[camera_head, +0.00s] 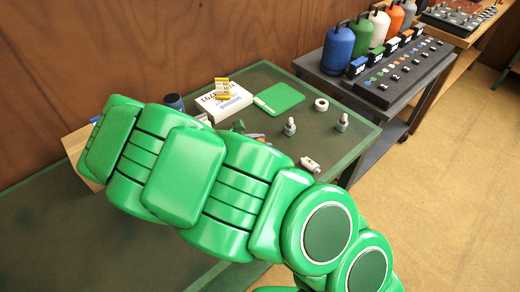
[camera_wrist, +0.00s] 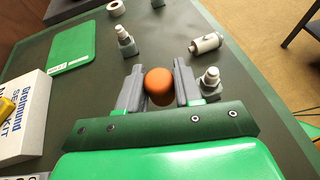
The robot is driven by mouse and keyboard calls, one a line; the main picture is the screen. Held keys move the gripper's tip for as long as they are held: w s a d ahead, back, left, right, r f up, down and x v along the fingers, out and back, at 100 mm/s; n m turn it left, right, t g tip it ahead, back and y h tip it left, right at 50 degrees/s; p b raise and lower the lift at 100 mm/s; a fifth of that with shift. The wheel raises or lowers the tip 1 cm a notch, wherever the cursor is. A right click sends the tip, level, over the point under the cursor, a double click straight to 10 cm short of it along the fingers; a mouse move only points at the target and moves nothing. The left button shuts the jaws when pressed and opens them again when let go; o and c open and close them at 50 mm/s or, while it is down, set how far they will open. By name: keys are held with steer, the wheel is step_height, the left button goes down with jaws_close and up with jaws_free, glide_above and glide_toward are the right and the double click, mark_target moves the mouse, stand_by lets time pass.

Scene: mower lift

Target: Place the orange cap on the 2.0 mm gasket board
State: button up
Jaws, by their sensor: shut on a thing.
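The orange cap (camera_wrist: 159,86) sits between the two grey fingers of my gripper (camera_wrist: 160,90) in the wrist view, and the fingers are shut on it. It is rounded on top. A flat green board (camera_wrist: 70,47) with a small white label lies at the upper left of the wrist view, apart from the cap. The label is too small to read, so I cannot confirm its thickness. The green board also shows in the head view (camera_head: 280,97), beyond my arm. My arm hides most of the gripper there.
A white box (camera_head: 222,101) with a yellow item on top lies left of the board. Metal fittings (camera_head: 290,126), a lying cylinder (camera_head: 310,164) and a tape roll (camera_head: 321,104) stand or lie nearby. A grey cart (camera_head: 400,88) with coloured bottles stands at the right.

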steer(key=shift+w+r, duration=0.2)
steer(key=shift+r, duration=0.25)
steer(key=w+d+r+n+t+y, duration=0.2)
steer(key=w+d+n+y, duration=0.1)
steer(key=w, duration=0.8)
steer(key=w+d+r+n+t+y, duration=0.2)
steer(key=w+d+n+t+y, duration=0.1)
steer(key=w, duration=0.8)
steer(key=shift+w+d+n, duration=0.25)
steer(key=shift+d+n, duration=0.35)
steer(key=shift+d, duration=0.2)
glide_above(278, 98)
steer(key=shift+s+d+f, duration=0.1)
steer(key=shift+s+f, duration=0.05)
steer(key=shift+f, duration=4.65)
steer(key=shift+f, duration=0.1)
